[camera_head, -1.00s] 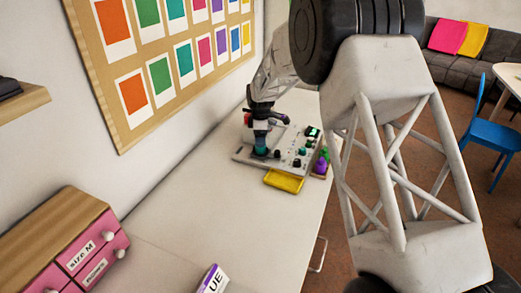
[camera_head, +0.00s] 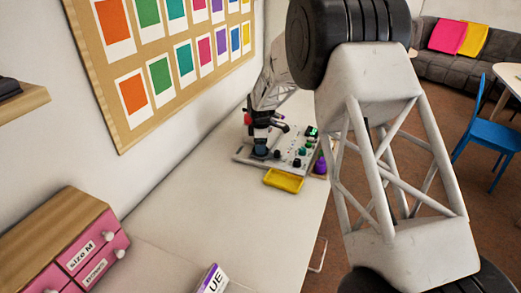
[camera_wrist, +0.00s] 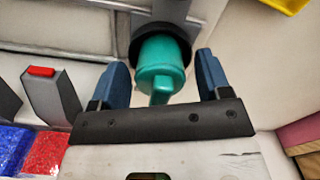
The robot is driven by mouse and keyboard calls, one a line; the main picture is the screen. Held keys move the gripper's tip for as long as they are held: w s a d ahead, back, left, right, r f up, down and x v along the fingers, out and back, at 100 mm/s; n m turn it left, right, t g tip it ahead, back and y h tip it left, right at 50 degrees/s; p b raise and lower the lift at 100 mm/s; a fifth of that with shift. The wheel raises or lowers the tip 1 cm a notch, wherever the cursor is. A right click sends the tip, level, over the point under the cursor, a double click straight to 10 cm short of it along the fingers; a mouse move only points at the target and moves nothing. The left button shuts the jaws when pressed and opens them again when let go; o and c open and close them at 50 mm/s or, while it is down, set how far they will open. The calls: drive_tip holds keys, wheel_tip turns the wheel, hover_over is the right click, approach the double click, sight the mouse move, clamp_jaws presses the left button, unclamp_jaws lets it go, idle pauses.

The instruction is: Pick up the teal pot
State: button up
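The teal pot (camera_wrist: 162,65) shows in the wrist view between my two blue fingers, with a black ring around its far end. My gripper (camera_wrist: 163,72) is open, one finger on each side of the pot, with a visible gap to both. In the head view my gripper (camera_head: 262,149) is low over the left part of the white board (camera_head: 243,158). The teal pot cannot be made out there behind the fingers.
A yellow tray (camera_head: 284,181) lies at the board's near edge. Several small dark and green parts stand right of my gripper, and a purple thing (camera_head: 320,166) is at the board's right. Red beads (camera_wrist: 44,153) and blue beads (camera_wrist: 14,147) show in the wrist view.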

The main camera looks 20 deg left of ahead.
drive_tip(key=c, duration=0.9)
drive_tip(key=shift+r, duration=0.15)
drive_tip(key=shift+r, duration=1.75)
drive_tip(key=s+d, duration=0.3)
drive_tip(key=s, duration=0.1)
drive_tip(key=s+d, duration=0.3)
drive_tip(key=s, duration=0.2)
drive_tip(key=s+d+r, duration=0.1)
drive_tip(key=s+d, duration=0.2)
drive_tip(key=s, duration=0.1)
drive_tip(key=shift+s+r, duration=0.1)
drive_tip(key=shift+s, duration=0.05)
